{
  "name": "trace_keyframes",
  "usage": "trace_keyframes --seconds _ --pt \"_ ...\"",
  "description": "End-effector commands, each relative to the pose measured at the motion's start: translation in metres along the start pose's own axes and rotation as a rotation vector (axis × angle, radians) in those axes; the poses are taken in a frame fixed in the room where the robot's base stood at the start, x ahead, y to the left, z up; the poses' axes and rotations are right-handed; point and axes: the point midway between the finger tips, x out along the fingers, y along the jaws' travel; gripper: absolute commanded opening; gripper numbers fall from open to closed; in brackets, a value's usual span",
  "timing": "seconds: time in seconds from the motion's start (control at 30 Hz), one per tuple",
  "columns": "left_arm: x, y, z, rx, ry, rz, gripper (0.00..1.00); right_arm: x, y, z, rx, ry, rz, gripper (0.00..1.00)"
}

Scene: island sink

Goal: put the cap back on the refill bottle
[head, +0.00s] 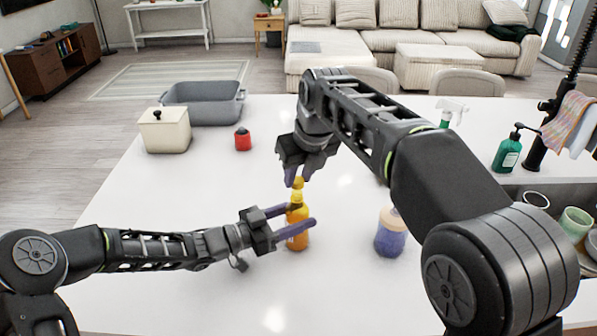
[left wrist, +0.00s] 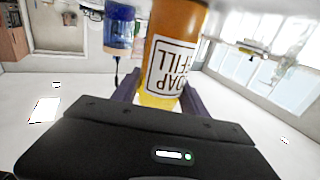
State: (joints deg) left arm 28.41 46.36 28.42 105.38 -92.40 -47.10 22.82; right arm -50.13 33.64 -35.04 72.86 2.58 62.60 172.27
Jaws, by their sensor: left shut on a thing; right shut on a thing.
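The refill bottle (head: 297,238) is an amber bottle standing upright on the white counter. My left gripper (head: 296,217) is shut on its body, with a finger on either side. In the left wrist view the bottle (left wrist: 172,58) shows upside down, with a white "SOAP REFILL" label between the fingers. My right gripper (head: 297,176) points down from above and is shut on the yellow cap (head: 298,184), right over the bottle's neck. The cap is partly hidden by the fingers, and I cannot tell whether it touches the neck.
A cream canister (head: 165,131), a red container (head: 242,140) and a grey basin (head: 207,103) stand farther back left. A green soap dispenser (head: 508,150) is by the sink. The counter's front left is clear.

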Motion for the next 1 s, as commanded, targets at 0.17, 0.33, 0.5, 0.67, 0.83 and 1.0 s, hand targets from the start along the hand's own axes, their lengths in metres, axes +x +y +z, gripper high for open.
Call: trace_keyframes --seconds 0.17,0.33,0.5,0.67,0.83,1.0 --pt "0.0 0.0 0.0 0.0 0.0 0.0 0.0 0.0 0.0 0.0 0.0 0.0 0.0 0.0" --pt "0.0 0.0 0.0 0.0 0.0 0.0 0.0 0.0 0.0 0.0 0.0 0.0 0.0 0.0" --pt "0.0 0.0 0.0 0.0 0.0 0.0 0.0 0.0 0.0 0.0 0.0 0.0 0.0 0.0" --pt "0.0 0.0 0.0 0.0 0.0 0.0 0.0 0.005 0.0 -0.002 0.0 0.002 0.0 0.0" --pt "0.0 0.0 0.0 0.0 0.0 0.0 0.0 0.013 0.0 -0.006 0.0 0.002 0.0 0.0" --pt "0.0 0.0 0.0 0.0 0.0 0.0 0.0 0.017 0.0 -0.007 0.0 0.0 0.0 0.0"
